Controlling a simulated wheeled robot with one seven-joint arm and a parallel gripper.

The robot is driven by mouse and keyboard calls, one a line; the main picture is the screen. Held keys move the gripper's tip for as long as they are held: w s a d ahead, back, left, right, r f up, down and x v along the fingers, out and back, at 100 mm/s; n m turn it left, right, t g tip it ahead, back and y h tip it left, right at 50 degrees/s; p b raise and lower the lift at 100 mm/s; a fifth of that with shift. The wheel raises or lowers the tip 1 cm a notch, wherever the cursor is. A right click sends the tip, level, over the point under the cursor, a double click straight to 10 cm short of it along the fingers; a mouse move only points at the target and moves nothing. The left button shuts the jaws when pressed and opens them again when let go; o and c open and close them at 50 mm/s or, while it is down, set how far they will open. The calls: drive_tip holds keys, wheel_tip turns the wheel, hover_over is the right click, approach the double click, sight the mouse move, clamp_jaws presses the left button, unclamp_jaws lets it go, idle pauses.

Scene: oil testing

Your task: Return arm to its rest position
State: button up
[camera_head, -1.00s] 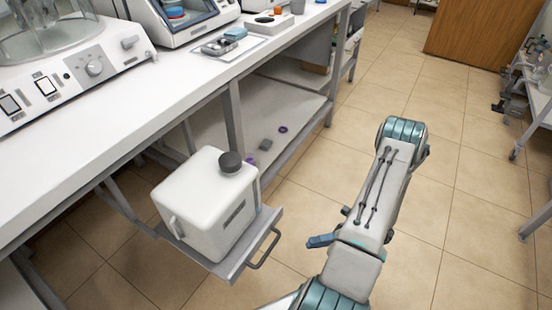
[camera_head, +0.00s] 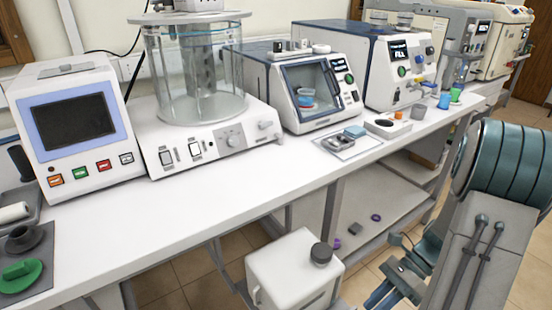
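My arm (camera_head: 480,240) rises on the right side of the head view, with its large teal-ringed joint close to the camera. My gripper (camera_head: 392,288) shows partly behind the arm, low in the picture, with its blue finger parts pointing down and left. It is right of the white canister and in front of the bench, over the floor. I see no object held in it. Its small size and the arm in front of it hide whether the fingers are apart or together.
The white bench (camera_head: 220,205) carries several testing machines. A white canister (camera_head: 293,272) with a dark cap stands low before it. Small dark and purple pieces lie on the lower shelf (camera_head: 385,205). Tiled floor (camera_head: 185,275) shows beneath.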

drive_tip(key=a+r+n+t+h+p, duration=0.2)
drive_tip(key=r+n+h+p, duration=0.1)
drive_tip(key=r+n, duration=0.3)
drive_tip(key=s+a+r+n+t+h+p, duration=0.1)
drive_tip(key=a+r+n+t+h+p, duration=0.2)
drive_tip(key=r+n, duration=0.3)
drive_tip(key=a+r+n+t+h+p, duration=0.2)
drive_tip(key=r+n+p, duration=0.3)
drive_tip(key=r, duration=0.9)
drive_tip(key=shift+s+a+r+n+t+h, duration=0.15)
drive_tip(key=shift+s+a+n+t+h, duration=0.2)
drive_tip(key=shift+n+t+h, duration=0.25)
